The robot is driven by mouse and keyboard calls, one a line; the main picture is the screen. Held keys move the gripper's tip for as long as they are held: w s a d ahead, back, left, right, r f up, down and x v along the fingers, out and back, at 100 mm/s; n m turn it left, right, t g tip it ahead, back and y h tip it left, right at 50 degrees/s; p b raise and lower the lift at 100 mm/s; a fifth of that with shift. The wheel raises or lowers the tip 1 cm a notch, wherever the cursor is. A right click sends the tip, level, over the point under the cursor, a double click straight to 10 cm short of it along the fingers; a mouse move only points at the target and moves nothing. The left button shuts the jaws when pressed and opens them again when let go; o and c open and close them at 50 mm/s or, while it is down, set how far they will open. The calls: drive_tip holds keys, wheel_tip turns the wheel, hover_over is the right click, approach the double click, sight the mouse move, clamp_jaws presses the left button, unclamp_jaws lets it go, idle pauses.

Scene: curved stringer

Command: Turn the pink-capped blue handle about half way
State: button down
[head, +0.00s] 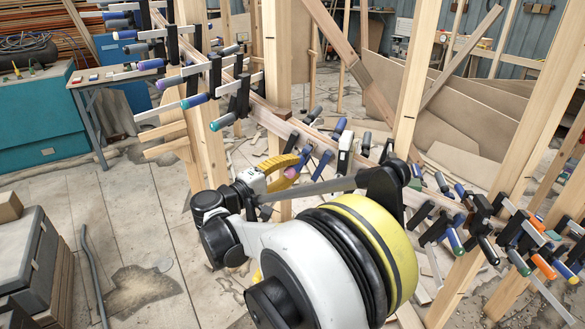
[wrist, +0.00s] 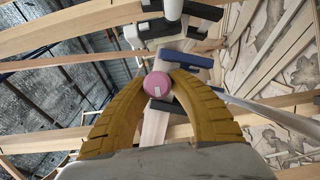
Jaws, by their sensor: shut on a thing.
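The pink-capped handle (wrist: 158,85) shows in the wrist view as a round pink end with a small pale mark. It sits between the tips of my gripper's two yellow fingers (wrist: 157,92), which are closed on it from both sides. In the head view, my gripper (head: 291,172) is at the curved wooden stringer, and a bit of the pink cap (head: 290,173) shows at the fingers. The handle's blue body is mostly hidden behind the fingers and cap. Nearby clamp parts, white and dark blue (wrist: 187,60), lie just beyond it.
Many clamps with blue, green and orange handles line the curved stringer (head: 275,122) on both sides of my gripper. Upright wooden posts (head: 277,55) stand close by. A teal cabinet (head: 36,125) is at left, and a dark case (head: 30,262) stands at lower left.

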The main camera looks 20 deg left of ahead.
drive_tip(key=c, duration=1.2)
unclamp_jaws()
drive_tip(key=v, duration=1.2)
drive_tip(key=s, duration=0.3)
drive_tip(key=shift+s+a, duration=0.15)
